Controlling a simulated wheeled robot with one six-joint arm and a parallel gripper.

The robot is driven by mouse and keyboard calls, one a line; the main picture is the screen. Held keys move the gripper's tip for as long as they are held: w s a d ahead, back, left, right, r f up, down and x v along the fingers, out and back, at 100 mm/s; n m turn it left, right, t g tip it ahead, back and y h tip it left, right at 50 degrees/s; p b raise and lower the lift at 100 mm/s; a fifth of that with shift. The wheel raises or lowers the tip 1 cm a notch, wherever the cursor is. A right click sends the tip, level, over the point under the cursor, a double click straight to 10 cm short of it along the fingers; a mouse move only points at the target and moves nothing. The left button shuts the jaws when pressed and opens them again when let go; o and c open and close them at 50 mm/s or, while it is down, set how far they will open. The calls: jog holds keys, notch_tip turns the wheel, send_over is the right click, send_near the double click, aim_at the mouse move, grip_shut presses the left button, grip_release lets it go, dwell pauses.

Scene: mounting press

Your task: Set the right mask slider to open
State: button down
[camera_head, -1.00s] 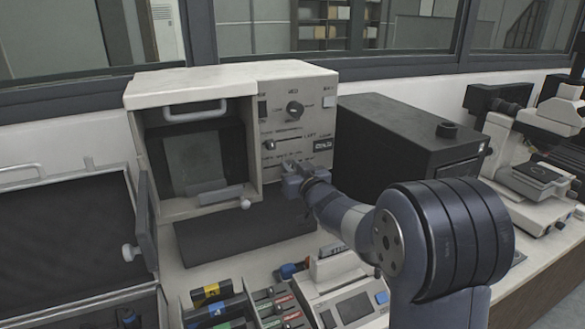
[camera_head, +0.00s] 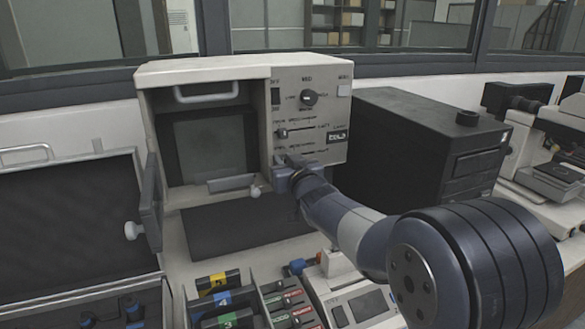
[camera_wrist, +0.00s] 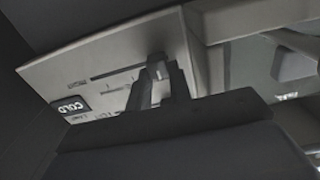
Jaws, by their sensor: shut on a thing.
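The cream press (camera_head: 208,68) has a control panel (camera_head: 341,112) on its right side with two horizontal sliders. The upper slider's knob (camera_head: 282,134) stands near the left end of its slot. My gripper (camera_head: 282,160) is at the lower slider, near the panel's left edge, and hides that knob in the head view. In the wrist view, my gripper (camera_wrist: 160,82) is shut on the small lower slider knob (camera_wrist: 157,67). Its bare slot (camera_wrist: 118,73) runs left from there, toward the COLD display (camera_wrist: 70,105). The slider labels are too small to read.
The chamber opening (camera_head: 205,145) is left of the panel, its door (camera_head: 150,205) swung open. A black box (camera_head: 425,140) stands close on the right, beyond it microscopes (camera_head: 560,150).

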jog(key=shift+a, duration=0.1)
jog(key=c, duration=1.3)
grip_release()
jog(key=shift+s+a, duration=0.1)
